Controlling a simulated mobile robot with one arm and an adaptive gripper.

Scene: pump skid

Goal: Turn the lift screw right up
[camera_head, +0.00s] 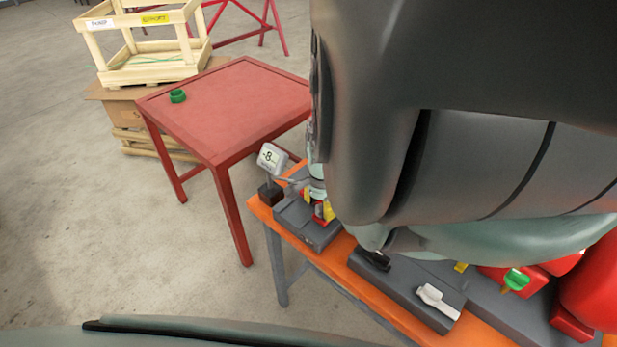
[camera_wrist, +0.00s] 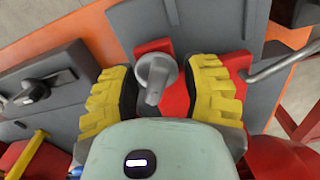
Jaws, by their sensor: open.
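A grey round knob with a bar handle (camera_wrist: 155,78), which looks like the lift screw, stands on a red block (camera_wrist: 175,98) in the wrist view. My gripper (camera_wrist: 160,68) is open, with its yellow ridged fingers on either side of the knob. A gap shows at each side, and I cannot tell whether either finger touches it. In the head view my gripper (camera_head: 318,209) is low over the grey base at the far left end of the orange bench, and my arm hides most of it and the knob. A display (camera_head: 271,157) beside it reads about -8.
The orange bench (camera_head: 335,270) also bears a white handle (camera_head: 437,301), a black lever (camera_head: 374,259), a green knob (camera_head: 516,279) and red pump parts (camera_head: 592,290). A red table (camera_head: 235,105) with a green ring (camera_head: 178,96) stands behind. A bent metal rod (camera_wrist: 282,66) is close to the right finger.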

